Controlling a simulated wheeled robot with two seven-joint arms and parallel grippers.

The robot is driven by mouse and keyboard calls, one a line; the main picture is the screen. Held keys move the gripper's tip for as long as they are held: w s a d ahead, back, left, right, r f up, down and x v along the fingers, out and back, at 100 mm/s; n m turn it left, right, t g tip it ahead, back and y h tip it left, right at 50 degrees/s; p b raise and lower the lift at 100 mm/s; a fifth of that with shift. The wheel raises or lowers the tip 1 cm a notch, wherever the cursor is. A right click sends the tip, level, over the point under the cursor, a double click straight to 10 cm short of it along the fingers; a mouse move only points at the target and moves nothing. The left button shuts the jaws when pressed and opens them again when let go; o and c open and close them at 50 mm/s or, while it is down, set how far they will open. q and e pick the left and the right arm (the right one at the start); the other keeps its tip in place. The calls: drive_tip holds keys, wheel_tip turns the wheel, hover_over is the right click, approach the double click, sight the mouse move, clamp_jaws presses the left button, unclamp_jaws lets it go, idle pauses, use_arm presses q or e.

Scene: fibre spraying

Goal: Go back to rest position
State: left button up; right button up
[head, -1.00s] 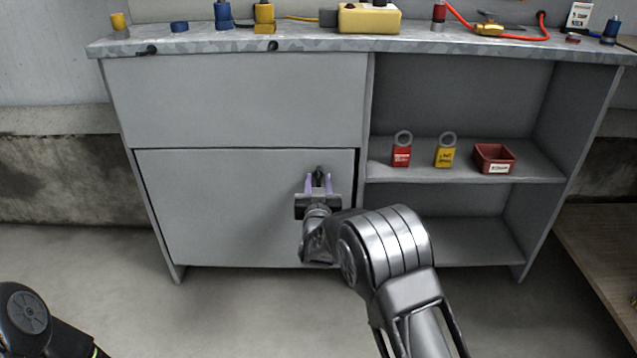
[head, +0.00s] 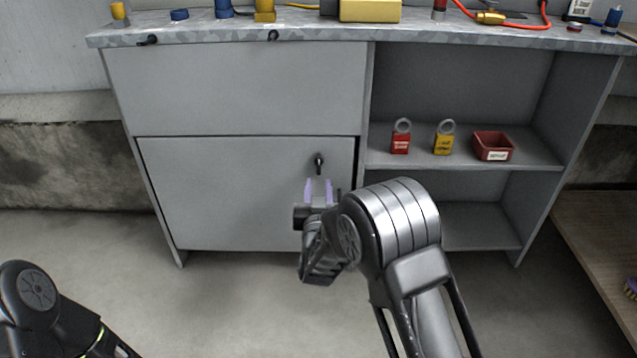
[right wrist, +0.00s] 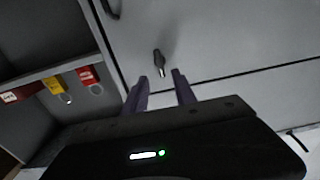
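My right gripper (head: 318,192) is in front of the lower cabinet door, just below the door's dark knob (head: 319,160). Its two purple fingers are apart with nothing between them. In the right wrist view the fingers (right wrist: 160,88) are spread and the knob (right wrist: 159,62) stands beyond their tips, clear of them. The lower door (head: 225,195) looks closed or nearly so, with a dark gap along its right edge. Of my left arm (head: 45,310), only dark links show at the lower left; its gripper is out of view.
The shelf (head: 470,160) at right holds a red padlock (head: 401,140), a yellow padlock (head: 444,141) and a red bin (head: 492,147). The worktop (head: 210,37) carries several tools. A wooden surface (head: 600,225) stands at far right. The floor in front is clear.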

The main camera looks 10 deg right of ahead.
drive_tip(key=s+a+f+n+g+y, duration=0.1)
drive_tip(key=s+a+f+g+y, duration=0.25)
drive_tip(key=s+f, duration=0.55)
drive_tip(key=s+a+f+n+g+y, duration=0.15)
drive_tip(key=s+a+f+g, duration=0.3)
drive_tip(key=f, duration=0.85)
drive_tip(key=s+a+f+m+g+y, duration=0.15)
drive_tip(key=s+f+g, duration=0.3)
drive_tip(key=s, duration=0.85)
drive_tip(key=s+f+g+y, duration=0.25)
drive_tip(key=s+f, duration=0.35)
drive_tip(key=s, duration=0.7)
use_arm(q)
drive_tip(key=s+d+r+p, duration=0.1)
drive_tip(key=r+p, duration=1.7)
drive_tip(key=s+r+p, duration=0.2)
drive_tip(key=r+p, duration=1.7)
drive_tip(key=shift+d+m+g+h, duration=0.3)
drive_tip(key=shift+d+g, duration=0.05)
drive_tip(key=shift+g, duration=0.05)
use_arm(e)
drive_tip(key=s+a+r+g, duration=0.1)
drive_tip(key=s+r, duration=0.2)
drive_tip(key=r, duration=3.4)
drive_tip(key=shift+s+a+r+g, duration=0.15)
drive_tip(key=shift+a+r+g, duration=0.05)
drive_tip(key=shift+r+g, duration=0.15)
